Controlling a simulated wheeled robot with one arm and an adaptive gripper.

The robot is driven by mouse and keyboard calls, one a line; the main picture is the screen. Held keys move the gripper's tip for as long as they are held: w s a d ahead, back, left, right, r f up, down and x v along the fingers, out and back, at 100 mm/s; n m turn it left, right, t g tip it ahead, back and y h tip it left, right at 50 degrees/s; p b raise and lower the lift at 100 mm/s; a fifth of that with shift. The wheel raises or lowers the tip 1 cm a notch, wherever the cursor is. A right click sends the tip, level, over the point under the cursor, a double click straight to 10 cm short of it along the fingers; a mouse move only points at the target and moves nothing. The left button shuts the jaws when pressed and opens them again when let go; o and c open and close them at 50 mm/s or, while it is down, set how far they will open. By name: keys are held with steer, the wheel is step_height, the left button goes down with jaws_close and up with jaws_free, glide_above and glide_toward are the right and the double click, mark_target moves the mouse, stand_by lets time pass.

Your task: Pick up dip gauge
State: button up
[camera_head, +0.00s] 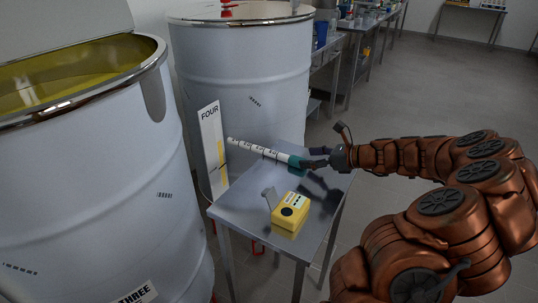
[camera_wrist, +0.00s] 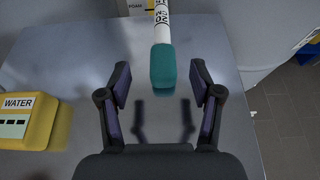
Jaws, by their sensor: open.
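The dip gauge is a white rod with black markings (camera_head: 255,149) and a teal handle (camera_head: 296,162). It lies over the small metal table (camera_head: 237,197), its marked end pointing left toward the tanks. In the wrist view the teal handle (camera_wrist: 162,68) is at the upper middle, pointing toward me. My gripper (camera_wrist: 163,75) is open, with one finger on each side of the handle's near end and a gap on both sides. In the head view my gripper (camera_head: 312,160) is at the handle's right end.
A yellow device labelled WATER (camera_wrist: 28,120) sits on the table left of my gripper; it also shows in the head view (camera_head: 290,212). A tank marked THREE (camera_head: 95,190) and another tank (camera_head: 240,75) stand close by. A board marked FOUR (camera_head: 213,150) stands behind the table.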

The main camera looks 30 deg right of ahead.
mark_target(297, 158)
steer(key=shift+x, duration=2.65)
steer(key=shift+d+f, duration=0.15)
steer(key=shift+d, duration=0.05)
jaws_close()
